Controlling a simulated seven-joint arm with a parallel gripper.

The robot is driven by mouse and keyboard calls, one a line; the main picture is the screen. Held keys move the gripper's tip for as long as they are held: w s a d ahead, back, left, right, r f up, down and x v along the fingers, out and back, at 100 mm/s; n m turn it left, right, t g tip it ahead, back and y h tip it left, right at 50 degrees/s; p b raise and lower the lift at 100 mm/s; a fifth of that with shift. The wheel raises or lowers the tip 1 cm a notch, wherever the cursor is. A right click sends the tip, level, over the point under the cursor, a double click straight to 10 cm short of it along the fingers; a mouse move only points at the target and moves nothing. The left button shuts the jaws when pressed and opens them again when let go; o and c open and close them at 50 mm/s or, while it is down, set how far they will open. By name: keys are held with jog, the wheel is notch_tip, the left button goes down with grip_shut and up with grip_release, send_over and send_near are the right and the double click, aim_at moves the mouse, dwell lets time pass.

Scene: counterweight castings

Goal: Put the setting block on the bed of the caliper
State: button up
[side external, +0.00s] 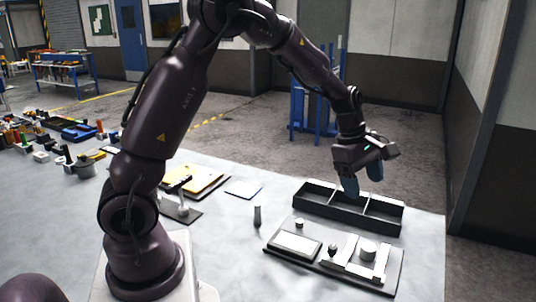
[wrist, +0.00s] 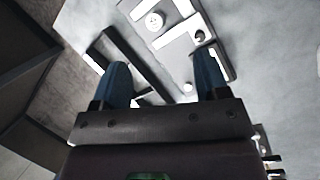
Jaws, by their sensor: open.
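A dark board (side external: 335,279) carries what looks like the caliper, with two pale upright bars (side external: 381,262) and a flat bed between them. A short pale cylinder (side external: 368,248) stands between the bars; it also shows as a pale disc in the wrist view (wrist: 154,20). I cannot tell whether this is the setting block or whether it rests on the bed itself. A small dark round knob (side external: 333,250) sits by the left bar. My gripper (side external: 363,182) is open and empty, with blue fingers, above the black tray behind the board. Its fingers also show in the wrist view (wrist: 163,75).
The black divided tray (side external: 345,216) lies behind the board and looks empty. A flat pale plate (side external: 296,244) and a small round piece (side external: 299,223) are at the board's left. A grey cylinder (side external: 257,215) stands on the table. The table's right side is clear.

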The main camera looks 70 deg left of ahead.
jog(key=s+d+r+m+t, duration=0.1)
jog(key=s+d+r+m, duration=0.4)
jog(key=s+r+m, duration=0.65)
jog(key=s+d+m+t+y, duration=0.1)
jog(key=s+m+y, duration=0.1)
jog(key=s+m, duration=0.8)
jog(key=s, duration=0.2)
jog(key=shift+s+r+t, duration=0.3)
jog(key=shift+r+t, duration=0.1)
